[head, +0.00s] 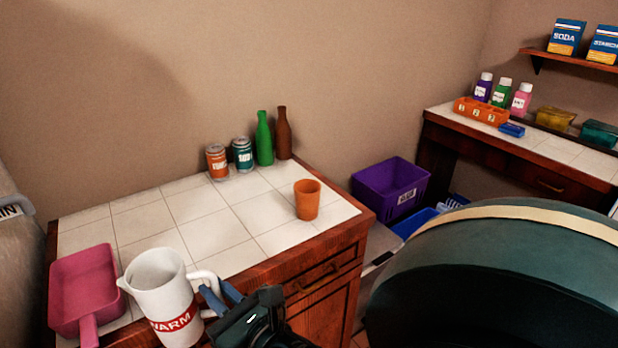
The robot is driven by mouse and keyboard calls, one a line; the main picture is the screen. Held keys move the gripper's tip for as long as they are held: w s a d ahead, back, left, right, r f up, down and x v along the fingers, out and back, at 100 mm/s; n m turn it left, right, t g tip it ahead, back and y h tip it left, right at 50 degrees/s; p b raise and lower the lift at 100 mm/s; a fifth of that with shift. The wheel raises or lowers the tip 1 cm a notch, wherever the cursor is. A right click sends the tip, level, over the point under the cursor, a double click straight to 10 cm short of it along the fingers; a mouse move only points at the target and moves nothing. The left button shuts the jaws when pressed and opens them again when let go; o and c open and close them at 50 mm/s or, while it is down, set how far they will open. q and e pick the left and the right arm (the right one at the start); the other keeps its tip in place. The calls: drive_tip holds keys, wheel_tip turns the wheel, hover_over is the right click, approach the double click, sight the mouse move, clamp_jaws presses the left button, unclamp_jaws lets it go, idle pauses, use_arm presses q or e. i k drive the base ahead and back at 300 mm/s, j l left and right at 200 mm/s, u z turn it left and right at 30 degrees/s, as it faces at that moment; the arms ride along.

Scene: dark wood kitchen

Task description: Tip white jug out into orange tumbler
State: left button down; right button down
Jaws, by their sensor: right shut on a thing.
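The white jug (160,290) with a red "WARM" band is at the lower left of the head view, near the counter's front edge. It stands about upright, with its spout to the left and its handle to the right. My right gripper (212,297) is shut on the jug's handle. I cannot tell whether the jug's base touches the counter. The orange tumbler (307,203) stands upright on the tiled counter near its right end, well apart from the jug. The tumbler's inside bottom is hidden. My left gripper is not in view.
A pink pan (83,281) lies left of the jug. Several cans and bottles, including a green bottle (264,140), stand along the wall behind the tumbler. The tiled counter (205,236) is clear between jug and tumbler. A purple crate (375,190) sits beyond the counter's right end.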

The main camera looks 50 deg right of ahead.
sight(306, 191)
drive_tip(key=k+l+u, duration=0.1)
drive_tip(key=l, duration=0.3)
drive_tip(key=k+l, duration=0.1)
drive_tip(key=l, duration=0.3)
drive_tip(key=k+l+u, duration=0.15)
drive_tip(key=l, duration=0.2)
drive_tip(key=l+u, duration=0.1)
drive_tip(key=l, duration=0.3)
drive_tip(key=k+l, duration=0.2)
drive_tip(key=l, duration=0.15)
drive_tip(key=k+l+u, duration=0.15)
drive_tip(key=l, duration=0.2)
drive_tip(key=k+l+u, duration=0.1)
drive_tip(key=l, duration=0.25)
